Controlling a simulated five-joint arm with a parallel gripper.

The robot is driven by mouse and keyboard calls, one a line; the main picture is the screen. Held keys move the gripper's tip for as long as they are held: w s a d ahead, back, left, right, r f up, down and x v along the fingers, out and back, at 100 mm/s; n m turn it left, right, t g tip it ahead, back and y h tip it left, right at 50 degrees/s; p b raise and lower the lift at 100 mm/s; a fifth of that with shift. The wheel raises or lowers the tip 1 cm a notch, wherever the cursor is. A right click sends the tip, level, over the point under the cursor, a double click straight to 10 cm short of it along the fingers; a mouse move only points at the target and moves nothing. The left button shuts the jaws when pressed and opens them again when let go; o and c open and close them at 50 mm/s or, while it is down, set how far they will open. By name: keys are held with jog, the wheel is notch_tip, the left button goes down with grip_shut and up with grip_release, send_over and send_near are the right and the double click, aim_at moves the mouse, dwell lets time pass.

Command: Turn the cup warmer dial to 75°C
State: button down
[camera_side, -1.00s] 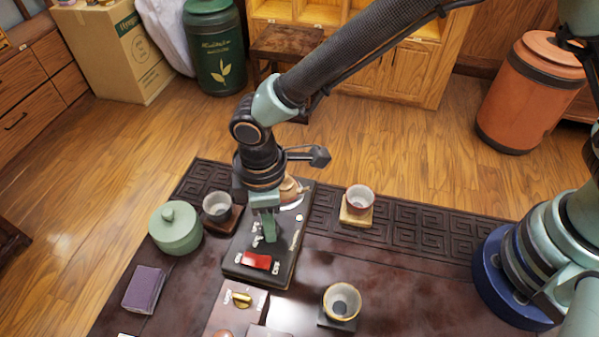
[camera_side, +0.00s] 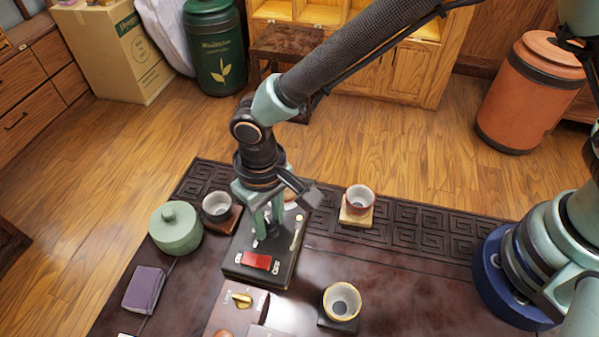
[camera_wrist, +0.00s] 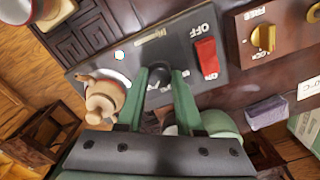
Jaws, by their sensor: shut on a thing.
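The cup warmer (camera_side: 286,262) is a black box with a red OFF/ON rocker switch (camera_side: 257,263) at its near end. It also shows in the wrist view (camera_wrist: 185,40), with the switch (camera_wrist: 207,57) right of the dial. The dial (camera_wrist: 158,76) is a small dark knob on its top. My gripper (camera_wrist: 160,73) points down with its green fingers on both sides of the dial, shut on it. In the side view my gripper (camera_side: 267,232) hides most of the dial. Its pointer and the temperature marks are too small to read.
A panel with a brass knob (camera_side: 241,300) lies in front. A green lidded jar (camera_side: 175,229), a purple block (camera_side: 144,289) and cups (camera_side: 342,301) stand around. The table's right middle is clear.

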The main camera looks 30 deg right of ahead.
aim_at(270, 224)
jog(key=shift+m, duration=1.2)
jog(key=c, duration=0.5)
grip_release()
jog(key=shift+c, duration=0.2)
jog(key=shift+r, duration=0.1)
notch_tip(270, 224, up, 12)
